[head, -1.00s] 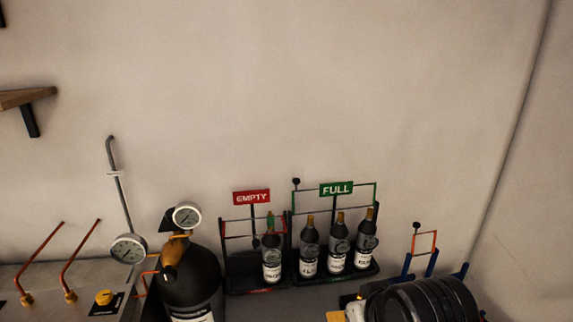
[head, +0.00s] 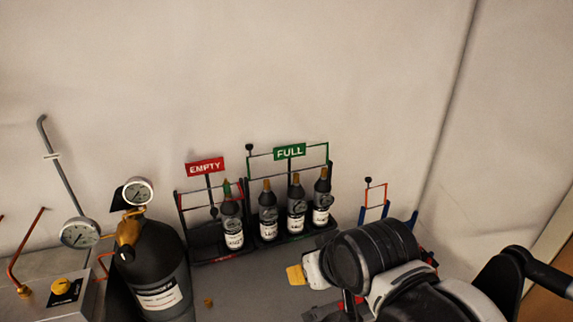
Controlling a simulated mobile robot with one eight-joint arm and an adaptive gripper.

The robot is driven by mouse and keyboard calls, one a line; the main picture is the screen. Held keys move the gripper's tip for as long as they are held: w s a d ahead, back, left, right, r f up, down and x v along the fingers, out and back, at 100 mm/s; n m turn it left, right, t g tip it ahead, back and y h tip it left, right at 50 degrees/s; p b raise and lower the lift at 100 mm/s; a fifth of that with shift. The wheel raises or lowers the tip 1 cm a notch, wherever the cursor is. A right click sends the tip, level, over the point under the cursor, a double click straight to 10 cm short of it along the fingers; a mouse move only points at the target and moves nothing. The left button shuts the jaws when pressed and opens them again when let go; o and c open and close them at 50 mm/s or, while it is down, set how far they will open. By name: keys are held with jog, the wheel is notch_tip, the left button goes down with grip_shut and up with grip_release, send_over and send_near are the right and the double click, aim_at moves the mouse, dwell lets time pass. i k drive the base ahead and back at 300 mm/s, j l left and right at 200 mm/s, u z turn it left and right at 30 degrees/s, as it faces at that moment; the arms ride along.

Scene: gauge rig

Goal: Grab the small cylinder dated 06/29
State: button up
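Several small dark cylinders with white labels stand upright in the racks in the head view. One cylinder (head: 232,222) with a green top is in the rack with the red EMPTY sign (head: 205,166). Three with brass-coloured tops, a left one (head: 268,212), a middle one (head: 297,206) and a right one (head: 322,198), are in the rack with the green FULL sign (head: 289,152). The label dates are too small to read. My arm is at the lower right, in front of the racks.
A large black cylinder (head: 160,262) with gauges (head: 138,191) stands left of the racks. A metal panel with a yellow knob (head: 61,286) is at the lower left. A blue and orange frame (head: 375,200) stands right of the racks. The grey surface before the racks (head: 245,285) is mostly clear.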

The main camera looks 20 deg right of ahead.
aim_at(296, 205)
jog(key=i+j+z, duration=0.1)
jog(key=z, duration=0.3)
jog(key=j+z, duration=0.2)
jog(key=z, duration=0.25)
jog(key=j+z, duration=0.15)
jog(key=z, duration=0.25)
jog(key=j+z, duration=0.2)
jog(key=z, duration=0.2)
jog(key=j+z, duration=0.2)
jog(key=z, duration=0.25)
